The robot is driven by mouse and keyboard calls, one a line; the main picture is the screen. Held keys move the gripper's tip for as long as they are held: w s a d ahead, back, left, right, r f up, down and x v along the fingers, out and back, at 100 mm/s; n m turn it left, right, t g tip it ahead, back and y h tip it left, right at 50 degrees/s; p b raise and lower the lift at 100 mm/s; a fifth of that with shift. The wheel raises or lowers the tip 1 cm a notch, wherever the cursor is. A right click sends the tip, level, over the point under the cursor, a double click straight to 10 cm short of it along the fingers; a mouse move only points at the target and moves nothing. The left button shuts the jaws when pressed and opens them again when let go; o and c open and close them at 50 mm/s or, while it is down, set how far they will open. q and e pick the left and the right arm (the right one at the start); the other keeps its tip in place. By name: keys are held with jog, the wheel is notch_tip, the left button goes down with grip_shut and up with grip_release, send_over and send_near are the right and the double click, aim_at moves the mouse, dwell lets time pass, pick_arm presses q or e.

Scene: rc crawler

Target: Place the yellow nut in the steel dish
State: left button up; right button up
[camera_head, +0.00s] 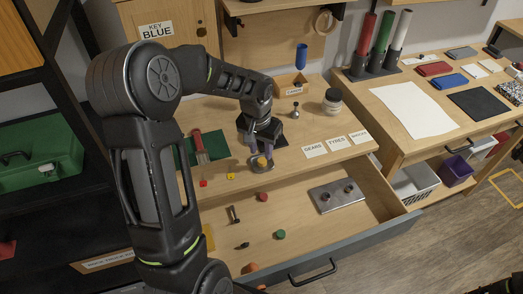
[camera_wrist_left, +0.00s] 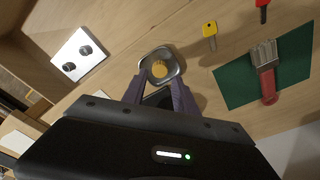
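The small yellow nut (camera_head: 262,161) shows within the outline of the steel dish (camera_head: 264,169), which stands on the wooden worktop near its front edge. In the left wrist view the nut (camera_wrist_left: 159,69) appears near the middle of the square-rimmed dish (camera_wrist_left: 174,57). My left gripper (camera_head: 261,150) points down just above the dish. In the left wrist view its two purple fingers (camera_wrist_left: 156,86) are apart, with the nut beyond the fingertips and nothing visibly held. Whether the nut rests on the dish floor is hard to tell.
An open drawer (camera_head: 375,226) below holds several small parts and a metal plate (camera_head: 337,195). A white jar (camera_head: 332,101) stands behind.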

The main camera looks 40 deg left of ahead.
pick_arm(q)
notch_tip(320, 180, up, 8)
jog(key=s+p, duration=0.1)
jog(key=p, duration=0.1)
jog(key=shift+d, duration=0.1)
dwell(0.5)
